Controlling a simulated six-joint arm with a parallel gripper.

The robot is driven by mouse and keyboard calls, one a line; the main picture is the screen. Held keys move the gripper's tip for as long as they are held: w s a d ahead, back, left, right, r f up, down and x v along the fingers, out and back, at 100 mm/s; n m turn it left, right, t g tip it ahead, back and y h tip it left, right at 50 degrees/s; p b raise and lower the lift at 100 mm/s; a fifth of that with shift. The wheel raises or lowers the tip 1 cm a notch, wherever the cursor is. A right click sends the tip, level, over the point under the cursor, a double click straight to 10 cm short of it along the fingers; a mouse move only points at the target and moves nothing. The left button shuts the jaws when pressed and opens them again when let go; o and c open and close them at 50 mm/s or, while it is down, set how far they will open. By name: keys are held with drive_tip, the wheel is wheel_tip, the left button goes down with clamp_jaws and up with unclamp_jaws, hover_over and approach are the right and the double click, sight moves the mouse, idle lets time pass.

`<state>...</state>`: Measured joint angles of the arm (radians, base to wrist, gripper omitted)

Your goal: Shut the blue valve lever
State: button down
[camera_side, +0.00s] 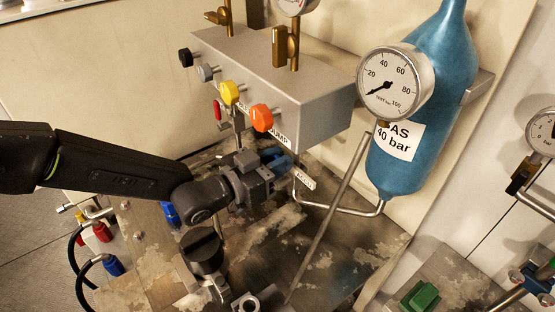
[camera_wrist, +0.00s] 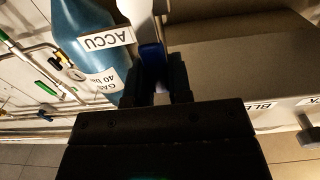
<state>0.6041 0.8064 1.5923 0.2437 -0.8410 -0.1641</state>
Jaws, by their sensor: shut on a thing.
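The blue valve lever (camera_side: 280,162) shows at the tip of my gripper (camera_side: 268,172) in the side view, below the grey manifold box. My gripper's jaws hide much of it. In the wrist view the blue lever (camera_wrist: 152,58) stands between the two dark fingers of my gripper (camera_wrist: 165,78), which are shut on it. The valve body behind the lever is mostly hidden, so I cannot tell the lever's exact angle.
The grey manifold box (camera_side: 300,85) with yellow (camera_side: 230,93) and orange (camera_side: 262,117) knobs hangs just above. A blue gas bottle (camera_side: 405,165) with a gauge (camera_side: 395,83) and a slanted metal pipe (camera_side: 335,210) stand to the right.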

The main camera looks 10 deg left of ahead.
idle(0.4)
drive_tip(key=w+a+f+n, duration=0.4)
drive_tip(key=f+n, duration=0.2)
drive_tip(key=n, duration=1.1)
drive_tip(key=shift+w+a+f+n, duration=0.15)
drive_tip(key=shift+w+a+n, duration=0.25)
idle(0.4)
drive_tip(key=c, duration=1)
unclamp_jaws()
drive_tip(key=shift+c, duration=0.2)
drive_tip(key=shift+f, duration=0.1)
